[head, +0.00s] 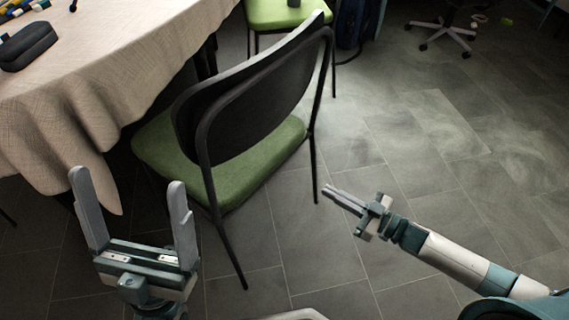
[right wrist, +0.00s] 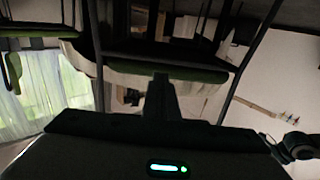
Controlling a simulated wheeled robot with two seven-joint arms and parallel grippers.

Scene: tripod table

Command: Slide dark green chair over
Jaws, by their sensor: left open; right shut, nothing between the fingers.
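The dark green chair (head: 222,165) has a green seat, a black backrest and thin black legs. It stands in the middle of the head view with its back toward me, its seat partly beside the tablecloth. My left gripper (head: 128,208) is open and empty, in front of the chair at the lower left. My right gripper (head: 328,192) is shut and empty, just right of the chair's right rear leg; whether it touches cannot be told. The right wrist view looks upside down, with the chair's seat edge (right wrist: 165,70) and legs behind the fingers (right wrist: 160,90).
A table with a beige cloth (head: 95,75) fills the upper left, carrying a dark case (head: 28,47). A second green chair (head: 285,14) stands behind. An office chair base (head: 447,36) is at the back right. Grey tiled floor (head: 430,140) is clear on the right.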

